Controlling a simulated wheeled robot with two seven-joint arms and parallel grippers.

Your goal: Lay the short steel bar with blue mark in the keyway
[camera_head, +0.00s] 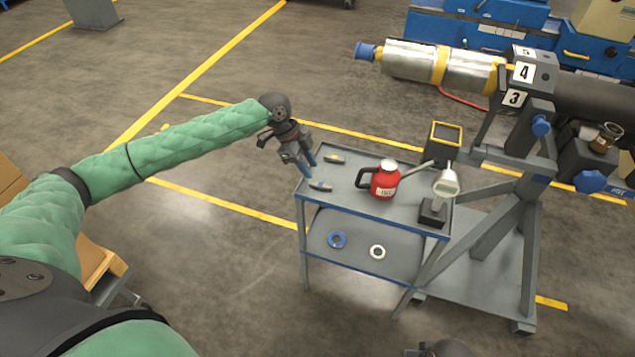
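My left gripper (304,170) hangs over the left edge of the cart's top shelf, its two blue-tipped fingers apart and pointing down, with nothing visible between them. The silver rotor (410,62), with yellow bands and a blue end, rests at a numbered stand (535,75). I cannot make out the keyway. My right gripper's fingers do not show.
Floor left of the cart is clear.

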